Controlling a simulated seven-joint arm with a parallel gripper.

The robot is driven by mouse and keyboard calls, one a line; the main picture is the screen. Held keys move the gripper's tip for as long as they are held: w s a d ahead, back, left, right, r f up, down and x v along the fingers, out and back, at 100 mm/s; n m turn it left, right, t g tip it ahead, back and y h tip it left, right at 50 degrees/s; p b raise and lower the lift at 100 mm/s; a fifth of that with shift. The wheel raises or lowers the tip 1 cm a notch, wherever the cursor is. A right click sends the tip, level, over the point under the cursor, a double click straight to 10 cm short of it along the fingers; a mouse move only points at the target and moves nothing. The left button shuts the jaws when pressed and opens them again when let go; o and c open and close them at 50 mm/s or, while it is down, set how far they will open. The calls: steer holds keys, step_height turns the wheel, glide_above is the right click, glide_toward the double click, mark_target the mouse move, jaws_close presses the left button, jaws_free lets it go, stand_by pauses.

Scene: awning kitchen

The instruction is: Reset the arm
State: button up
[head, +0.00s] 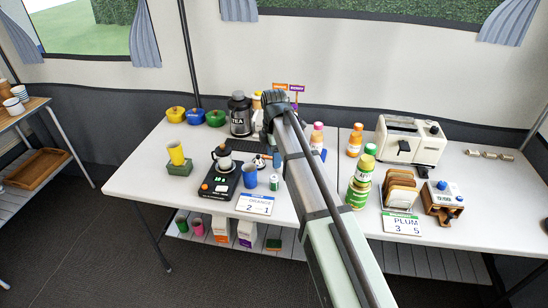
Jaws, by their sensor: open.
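My arm reaches up from the bottom right of the head view, over the middle of the white table (130,185). Its far end is a dark joint above the table's back half. I cannot make out my gripper's fingers; they are hidden behind the arm or too small to tell. Nothing is seen held.
Stacked green-lidded jars (359,183), a toast rack (400,189) and a toaster (408,139) stand right. The front left tabletop is clear.

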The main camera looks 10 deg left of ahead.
steer(key=s+d+f+m, duration=0.1)
steer(key=s+d+f, duration=0.1)
steer(key=s, duration=0.1)
steer(key=s+d+f+m+g, duration=0.1)
steer(key=s+d+f, duration=0.1)
steer(key=s+d, duration=0.1)
steer(key=s+d+f+m+g, duration=0.1)
steer(key=s+d+f, duration=0.2)
steer(key=s, duration=0.1)
steer(key=shift+s+d, duration=0.15)
steer(key=shift+s, duration=0.1)
steer(key=s+d+f+m+g, duration=0.2)
steer(key=s+d+f+m, duration=0.15)
steer(key=s, duration=0.35)
steer(key=s+d+f+m+g, duration=0.1)
steer(key=s+d+f+m, duration=0.1)
steer(key=s+d+f, duration=0.4)
steer(key=s+d+f+m, duration=0.4)
steer(key=s+f, duration=0.3)
steer(key=f, duration=0.3)
steer(key=s+d+f+m+g, duration=0.1)
steer(key=s+d+f+m, duration=0.4)
steer(key=s+f, duration=0.3)
steer(key=s+d+f+m, duration=0.4)
steer(key=s+f, duration=0.4)
steer(key=f, duration=0.5)
steer(key=shift+d+m+g, duration=0.35)
steer(key=shift+m+g, duration=0.05)
steer(key=shift+m, duration=0.45)
steer(key=shift+f, duration=0.1)
